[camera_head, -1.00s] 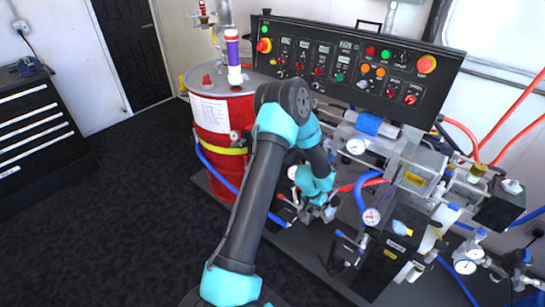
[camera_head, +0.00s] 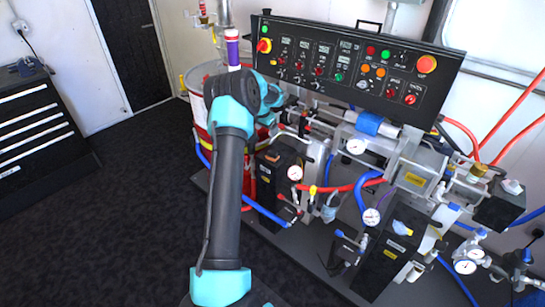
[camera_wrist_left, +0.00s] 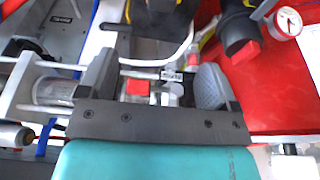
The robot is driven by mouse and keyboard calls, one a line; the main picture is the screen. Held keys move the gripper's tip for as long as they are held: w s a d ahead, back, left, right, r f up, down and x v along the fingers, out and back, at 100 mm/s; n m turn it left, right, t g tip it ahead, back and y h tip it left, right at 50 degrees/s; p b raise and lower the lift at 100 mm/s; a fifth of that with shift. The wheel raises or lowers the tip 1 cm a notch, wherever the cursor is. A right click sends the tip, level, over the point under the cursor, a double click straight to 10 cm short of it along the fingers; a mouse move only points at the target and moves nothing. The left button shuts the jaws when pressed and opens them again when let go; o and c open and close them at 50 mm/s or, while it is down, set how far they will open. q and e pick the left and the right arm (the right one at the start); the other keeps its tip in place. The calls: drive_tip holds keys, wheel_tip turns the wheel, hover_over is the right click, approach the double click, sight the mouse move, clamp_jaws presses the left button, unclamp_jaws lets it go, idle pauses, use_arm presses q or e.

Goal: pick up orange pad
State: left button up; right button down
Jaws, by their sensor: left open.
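My left gripper (camera_wrist_left: 158,62) is open in the left wrist view, with its two dark fingers spread apart and nothing held. A small orange-red square pad (camera_wrist_left: 137,87) shows between the fingers, nearer the left finger. Another orange-red square (camera_wrist_left: 245,52) sits on a dark fitting to the right of the right finger. I cannot tell for certain which of them is the orange pad. In the head view my left wrist is in front of the red drum (camera_head: 201,105), and the fingers are hard to make out there. My right gripper is not in view.
A black control panel (camera_head: 345,100) stands behind the machine. Pumps, gauges (camera_head: 371,216) and red and blue hoses crowd the right side. A white tube with a purple band (camera_head: 232,48) stands on the drum. The dark floor (camera_head: 110,220) at left is clear.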

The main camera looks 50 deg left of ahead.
use_arm(q)
drive_tip(key=shift+f, duration=0.15)
hover_over(272, 152)
drive_tip(key=f, duration=1.1)
drive_tip(key=shift+s+d+f, duration=0.15)
drive_tip(key=shift+s+d, duration=0.1)
drive_tip(key=shift+s, duration=0.15)
drive_tip(key=shift+f, duration=0.1)
drive_tip(key=shift+f, duration=0.1)
drive_tip(key=shift+x, duration=2.55)
drive_tip(key=shift+s+a, duration=0.1)
drive_tip(key=shift+a, duration=0.05)
drive_tip(key=c, duration=0.8)
